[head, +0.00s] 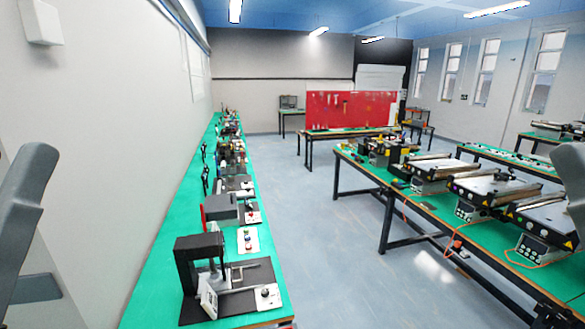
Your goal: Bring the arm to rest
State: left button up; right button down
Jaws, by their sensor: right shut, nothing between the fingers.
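A grey link of my left arm (27,205) stands upright at the left edge; its gripper is out of the picture. A grey link of my right arm (572,175) shows at the right edge, in front of the near end of the right bench. A small dark part of my right gripper (557,314) shows at the bottom right corner, cut off by the frame. It is shut and holds nothing. Both arms are apart from the benches' equipment as far as I can see.
A long green bench (165,270) with several small machines runs along the left wall. Another green bench (405,195) with several mini conveyors (485,188) stands at right. A red tool board (350,110) stands at the back. The floor (320,260) between the benches is clear.

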notch_tip(320, 180, up, 17)
jog(key=p, duration=1.4)
notch_tip(320, 180, down, 40)
jog(key=b, duration=4)
